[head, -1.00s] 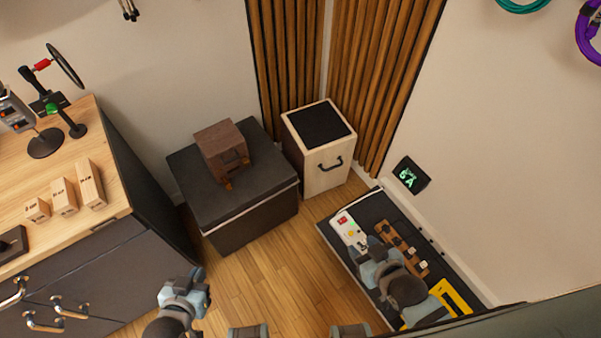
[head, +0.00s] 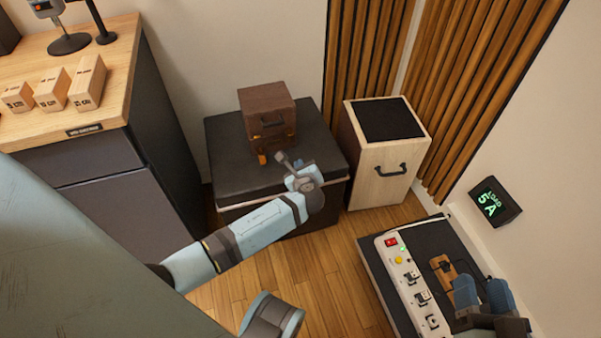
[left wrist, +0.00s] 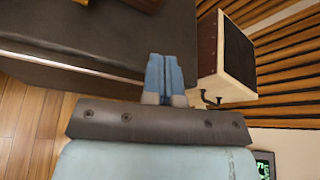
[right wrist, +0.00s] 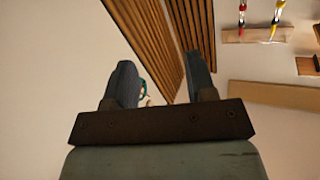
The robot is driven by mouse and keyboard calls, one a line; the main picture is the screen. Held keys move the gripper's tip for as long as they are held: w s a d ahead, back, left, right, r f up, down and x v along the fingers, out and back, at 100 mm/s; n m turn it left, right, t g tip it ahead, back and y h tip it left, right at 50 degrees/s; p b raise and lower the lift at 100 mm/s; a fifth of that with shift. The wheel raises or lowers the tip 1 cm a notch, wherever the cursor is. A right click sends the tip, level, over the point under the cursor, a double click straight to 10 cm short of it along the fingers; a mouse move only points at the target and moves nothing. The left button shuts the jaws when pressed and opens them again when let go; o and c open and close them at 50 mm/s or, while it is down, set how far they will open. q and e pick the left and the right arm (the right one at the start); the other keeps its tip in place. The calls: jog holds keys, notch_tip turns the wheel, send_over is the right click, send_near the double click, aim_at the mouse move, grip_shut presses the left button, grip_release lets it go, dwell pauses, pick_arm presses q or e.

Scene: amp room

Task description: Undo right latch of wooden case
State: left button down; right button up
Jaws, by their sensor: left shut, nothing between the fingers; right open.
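The brown wooden case (head: 267,108) stands on a dark box in the head view, its front with a dark handle facing me.
The dark box (head: 225,165) bears the case. A pale wooden cabinet (head: 382,185) stands to its right. A wooden workbench (head: 115,55) with small blocks is at left. A power strip (head: 405,270) lies on a low dark unit below my right gripper. Wood floor is clear between.

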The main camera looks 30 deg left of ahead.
pick_arm(q)
jog(key=w+a+m+y+b, duration=0.3)
jog(key=w+b, duration=0.1)
jog(key=w, duration=0.1)
jog(key=b, duration=0.6)
send_over(290, 138)
jog(key=f+v, duration=0.1)
jog(key=v, duration=0.4)
jog(key=shift+f+y, duration=0.4)
jog(key=shift+f, duration=0.05)
pick_arm(e)
notch_tip(290, 138, down, 9)
jog(key=a+n+g+y, duration=0.1)
jog(key=shift+s+g, duration=0.15)
jog(key=shift+g, duration=0.25)
jog(key=shift+r, duration=0.1)
pick_arm(q)
jog(key=shift+s+f, duration=0.1)
jog(key=shift+f, duration=0.05)
jog(key=shift+s+d+f+b, duration=0.1)
jog(key=shift+f+b, duration=0.05)
jog(key=shift+f, duration=0.55)
jog(key=shift+s+d+f+b, duration=0.1)
jog(key=shift+f+b, duration=0.05)
jog(key=shift+f, duration=0.5)
